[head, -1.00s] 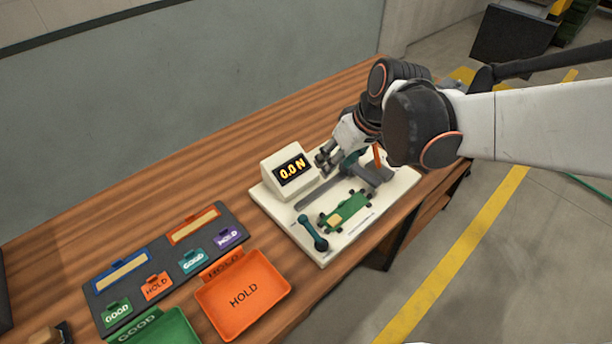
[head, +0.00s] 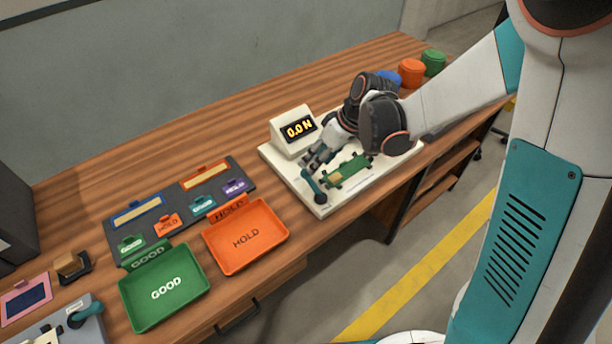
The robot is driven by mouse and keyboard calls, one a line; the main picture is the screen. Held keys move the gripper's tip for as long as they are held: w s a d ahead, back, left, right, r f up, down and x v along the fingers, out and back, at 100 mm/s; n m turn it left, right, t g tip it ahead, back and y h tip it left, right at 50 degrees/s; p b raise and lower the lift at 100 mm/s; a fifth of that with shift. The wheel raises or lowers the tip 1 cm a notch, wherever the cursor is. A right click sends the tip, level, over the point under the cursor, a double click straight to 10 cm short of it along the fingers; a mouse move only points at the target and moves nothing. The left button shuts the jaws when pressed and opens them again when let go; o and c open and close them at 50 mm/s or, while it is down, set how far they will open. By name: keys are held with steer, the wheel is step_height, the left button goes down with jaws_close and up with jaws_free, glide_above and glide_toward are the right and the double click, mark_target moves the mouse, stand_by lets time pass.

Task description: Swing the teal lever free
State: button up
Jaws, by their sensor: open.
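The teal lever (head: 312,184), a short dark bar with knobbed ends, is at the front left of the white test fixture (head: 368,186). My gripper (head: 312,160) is open, just above and behind the lever's upper end. In this view I cannot tell whether the fingers touch it. A green roller cart piece (head: 350,172) sits on the fixture to the right of the lever. My wrist and forearm hide the fixture's right back part. A second teal handle (head: 85,312) sits on a grey box at the bottom left.
The display box (head: 294,130) behind the lever reads 0.0 N. An orange HOLD tray (head: 246,265) and a green GOOD tray (head: 198,315) lie to the left. A dark label board (head: 160,232) lies behind them. Blue, orange (head: 411,72) and green containers stand at the back right.

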mark_target(306, 173)
steer(key=b+x, duration=0.2)
steer(key=x, duration=0.6)
steer(key=shift+a+f+b, duration=0.15)
steer(key=shift+f+b, duration=0.05)
steer(key=shift+b, duration=0.15)
jaws_close()
